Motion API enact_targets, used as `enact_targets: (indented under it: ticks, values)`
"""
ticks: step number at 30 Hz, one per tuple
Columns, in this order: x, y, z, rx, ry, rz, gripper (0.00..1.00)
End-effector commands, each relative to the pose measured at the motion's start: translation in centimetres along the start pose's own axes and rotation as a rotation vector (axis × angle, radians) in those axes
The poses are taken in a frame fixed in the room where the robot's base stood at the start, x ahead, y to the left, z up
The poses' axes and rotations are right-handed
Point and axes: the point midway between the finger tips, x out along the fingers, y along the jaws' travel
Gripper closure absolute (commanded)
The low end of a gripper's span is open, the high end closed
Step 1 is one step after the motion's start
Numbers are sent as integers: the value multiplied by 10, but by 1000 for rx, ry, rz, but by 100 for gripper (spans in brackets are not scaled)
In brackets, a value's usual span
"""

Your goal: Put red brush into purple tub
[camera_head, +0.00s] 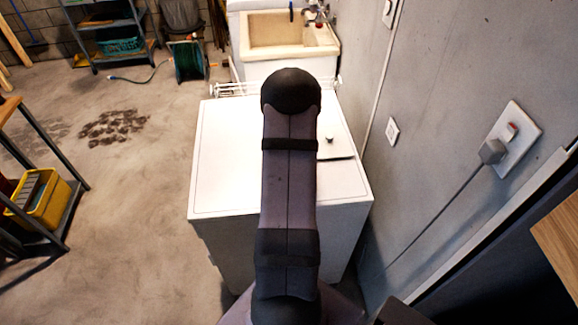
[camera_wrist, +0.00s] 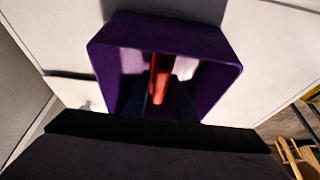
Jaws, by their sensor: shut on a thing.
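The purple tub (camera_wrist: 165,32) stands on the white top of the appliance in the wrist view, its open mouth facing the camera. My gripper (camera_wrist: 160,88) is shut on the red brush (camera_wrist: 160,72), a narrow red piece of which shows between the dark fingers. The brush and fingertips lie within the outline of the tub's mouth. I cannot tell how deep they are, or whether the brush touches the tub. The tub's near side is partly hidden by my gripper. In the head view my arm hides the gripper, brush and tub.
The white appliance (camera_head: 225,150) has bare top on the left. A small dark object (camera_head: 329,140) lies on its right side, close to the grey wall (camera_head: 440,90). A sink (camera_head: 288,35) stands behind. A yellow bucket (camera_head: 42,203) sits on a shelf at left.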

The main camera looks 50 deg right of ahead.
Motion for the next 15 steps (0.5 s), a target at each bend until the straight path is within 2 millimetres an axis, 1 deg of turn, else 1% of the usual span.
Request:
enact_targets:
  ticks: [2, 9, 14, 15]
  values:
    - [3, 0, 1, 1, 1, 1, 100]
    - [3, 0, 1, 0, 2, 1, 100]
    - [7, 0, 2, 1, 2, 1, 100]
    - [6, 0, 2, 1, 2, 1, 71]
